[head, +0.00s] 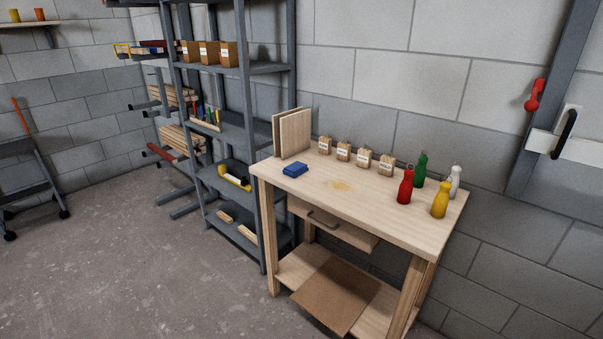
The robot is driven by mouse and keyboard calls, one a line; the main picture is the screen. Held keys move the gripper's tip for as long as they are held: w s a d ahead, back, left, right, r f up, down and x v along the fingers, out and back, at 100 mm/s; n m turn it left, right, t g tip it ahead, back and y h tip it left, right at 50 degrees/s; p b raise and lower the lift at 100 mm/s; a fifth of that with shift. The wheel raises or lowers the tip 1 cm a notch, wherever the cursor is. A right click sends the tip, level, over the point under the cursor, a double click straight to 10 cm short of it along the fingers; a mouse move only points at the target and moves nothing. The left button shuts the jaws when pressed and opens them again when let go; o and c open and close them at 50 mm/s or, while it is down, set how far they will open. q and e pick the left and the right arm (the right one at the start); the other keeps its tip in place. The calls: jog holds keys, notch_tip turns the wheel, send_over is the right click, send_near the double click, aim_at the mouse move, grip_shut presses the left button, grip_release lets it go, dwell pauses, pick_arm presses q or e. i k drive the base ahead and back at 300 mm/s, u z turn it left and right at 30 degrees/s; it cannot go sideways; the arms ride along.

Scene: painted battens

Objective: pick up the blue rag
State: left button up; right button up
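The blue rag (295,169) lies folded on the left part of the wooden workbench top (380,204), close to its front left edge. Nothing covers it. Neither of my grippers shows in the head view.
Upright boards (295,133) stand behind the rag. Red (405,187), green (420,169), yellow (440,200) and white (455,181) bottles stand at right. A drawer (333,226) sits below; a shelf rack (251,120) stands left. Floor in front is clear.

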aim_at(293, 171)
jog(key=z, duration=0.7)
jog(key=i, duration=1.2)
jog(key=u, duration=0.3)
